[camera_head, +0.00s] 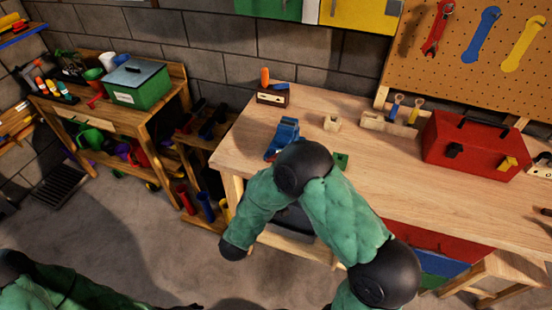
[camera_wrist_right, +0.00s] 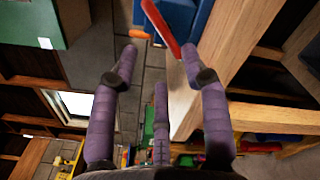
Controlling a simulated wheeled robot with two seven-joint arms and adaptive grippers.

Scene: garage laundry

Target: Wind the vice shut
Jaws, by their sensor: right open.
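The blue vice (camera_head: 283,137) stands at the left front corner of the wooden workbench. My right arm covers part of it in the head view. In the right wrist view the blue vice body (camera_wrist_right: 184,12) is at the top. A red bar (camera_wrist_right: 161,24), apparently the vice's handle, slants in front of it. My right gripper (camera_wrist_right: 160,50) is open, its purple fingers spread. The bar's lower end is near the right fingertip; I cannot tell whether they touch. The right gripper is hidden in the head view. My left gripper does not show.
The workbench (camera_head: 378,163) carries a red toolbox (camera_head: 474,145), a wooden tool holder (camera_head: 388,124), a small wooden block (camera_head: 332,122) and a box with an orange-handled tool (camera_head: 271,95). A green box (camera_head: 138,84) stands on the left shelf unit. Open floor (camera_head: 120,235) lies in front.

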